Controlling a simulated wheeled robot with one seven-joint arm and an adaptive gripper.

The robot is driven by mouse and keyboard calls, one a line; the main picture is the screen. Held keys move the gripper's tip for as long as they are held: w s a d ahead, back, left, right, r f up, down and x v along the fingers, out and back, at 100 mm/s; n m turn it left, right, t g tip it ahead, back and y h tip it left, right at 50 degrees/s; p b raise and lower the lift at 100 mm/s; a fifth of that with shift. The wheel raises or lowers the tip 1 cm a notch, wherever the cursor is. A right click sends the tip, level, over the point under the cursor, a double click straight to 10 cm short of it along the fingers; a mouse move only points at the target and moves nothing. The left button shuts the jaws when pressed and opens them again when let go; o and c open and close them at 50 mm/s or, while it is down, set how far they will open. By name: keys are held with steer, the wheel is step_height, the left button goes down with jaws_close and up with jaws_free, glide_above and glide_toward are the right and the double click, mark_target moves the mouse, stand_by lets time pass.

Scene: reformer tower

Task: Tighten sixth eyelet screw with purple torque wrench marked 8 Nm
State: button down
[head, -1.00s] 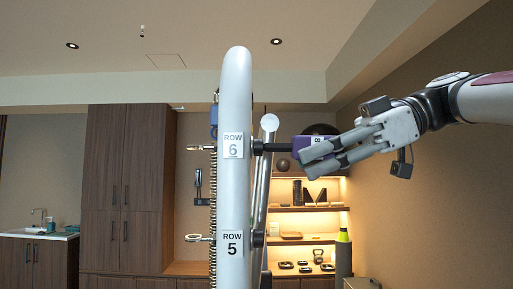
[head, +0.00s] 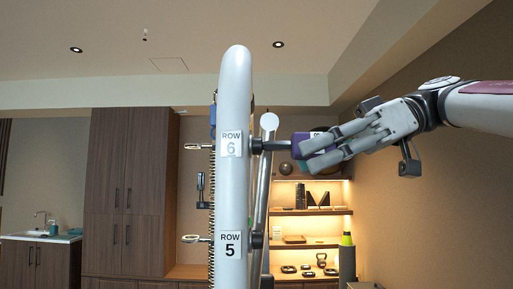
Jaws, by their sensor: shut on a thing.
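My gripper (head: 304,160) is shut on the purple torque wrench (head: 301,143) to the right of the tower post. The wrench's dark shaft (head: 275,146) points left and reaches the post at row 6. The fingers cover much of the wrench body, and its marking is mostly hidden. The white tower post (head: 235,195) stands upright with a "ROW 6" label (head: 232,144) and a "ROW 5" label (head: 231,244). The row 6 eyelet (head: 196,146) sticks out to the left of the post. The contact between shaft tip and screw is too small to make out.
The row 5 eyelet (head: 195,239) sticks out lower left. A slanted grey bar (head: 262,200) runs close behind the post, below the wrench shaft. Lit shelves (head: 310,210) and a wooden cabinet (head: 128,190) stand further back. The space right of the post, below my arm, is open.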

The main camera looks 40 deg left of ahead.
steer(key=shift+s+r, duration=0.1)
stand_by(0.4)
stand_by(0.6)
steer(key=shift+w+d+b, duration=0.15)
steer(key=shift+w+b, duration=0.05)
steer(key=shift+b, duration=0.15)
steer(key=shift+w+d+b, duration=0.4)
steer(key=shift+w+d, duration=0.35)
steer(key=shift+d, duration=0.15)
steer(key=shift+d, duration=0.1)
steer(key=shift+w, duration=0.15)
